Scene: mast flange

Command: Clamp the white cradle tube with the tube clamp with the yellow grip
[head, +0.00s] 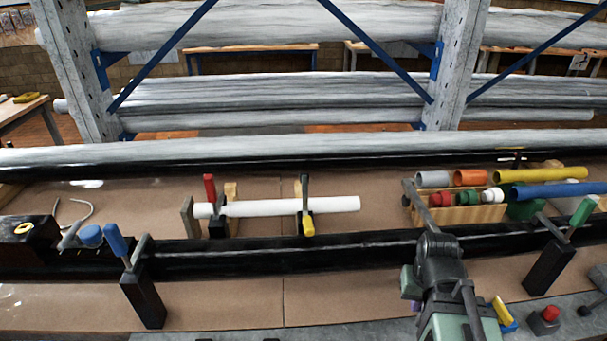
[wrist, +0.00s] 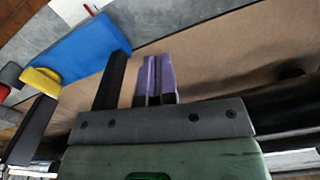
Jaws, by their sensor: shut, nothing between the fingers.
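The white cradle tube (head: 275,208) lies level across wooden supports in the middle of the head view. The tube clamp with the yellow grip (head: 308,226) is at the tube's right part, with its dark bar rising above the tube and its yellow grip hanging low in front. I cannot tell whether its jaw presses on the tube. A second clamp with a red grip (head: 210,188) pointing up is at the tube's left part. My gripper is to the right and nearer, well apart from both. In the wrist view its purple fingers (wrist: 159,77) are together and empty.
A long black pipe (head: 330,255) runs between the tube and my arm. Clamps with blue (head: 115,240) and green (head: 582,212) grips stand along it. Coloured tubes (head: 470,178) lie in a rack at right. A blue-and-yellow object (head: 503,314) and red button (head: 547,314) are near my arm.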

